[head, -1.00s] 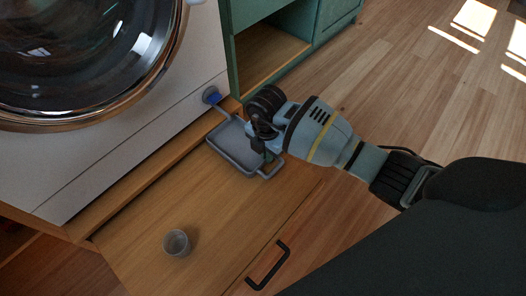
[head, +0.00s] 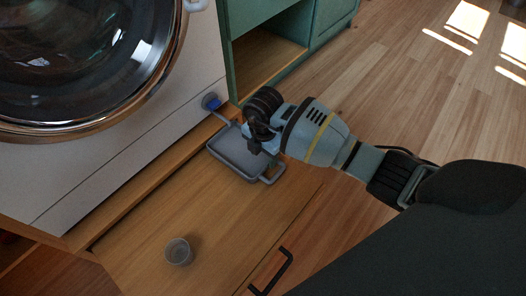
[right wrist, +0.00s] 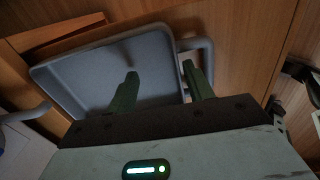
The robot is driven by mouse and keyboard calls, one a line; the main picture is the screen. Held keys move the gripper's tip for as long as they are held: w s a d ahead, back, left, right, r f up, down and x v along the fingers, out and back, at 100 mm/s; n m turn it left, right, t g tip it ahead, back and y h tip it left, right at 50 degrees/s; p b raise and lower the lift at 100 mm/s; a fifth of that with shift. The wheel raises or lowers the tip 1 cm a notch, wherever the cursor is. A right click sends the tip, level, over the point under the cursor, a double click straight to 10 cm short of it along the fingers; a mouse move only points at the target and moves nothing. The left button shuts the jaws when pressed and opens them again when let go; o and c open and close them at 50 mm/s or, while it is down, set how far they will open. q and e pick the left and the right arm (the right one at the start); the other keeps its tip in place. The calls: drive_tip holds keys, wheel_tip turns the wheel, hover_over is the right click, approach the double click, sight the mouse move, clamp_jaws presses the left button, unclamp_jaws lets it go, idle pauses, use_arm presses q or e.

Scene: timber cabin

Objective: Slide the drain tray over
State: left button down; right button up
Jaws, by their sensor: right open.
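The drain tray (head: 234,158) is a shallow grey rectangular tray with a loop handle (head: 272,172) at its right end. It lies on the wooden board below the washer, close to a hose fitting. My right gripper (head: 262,148) is over the tray's handle end, pointing down. In the right wrist view the tray (right wrist: 85,75) fills the upper left. The open fingers (right wrist: 162,78) straddle its handle-side rim in the picture, one over the tray floor, the other by the handle loop. Whether they touch the tray cannot be told. My left gripper is not in view.
A washer (head: 70,60) with a round glass door stands at upper left. A grey and blue hose fitting (head: 211,102) sits at its lower corner. A small cup (head: 179,252) stands on the board (head: 150,225). A green cabinet (head: 325,25) is behind; open floor lies right.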

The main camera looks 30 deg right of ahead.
wheel_tip(320, 180, up, 8)
drive_tip(key=p, duration=0.3)
drive_tip(key=shift+f, duration=0.1)
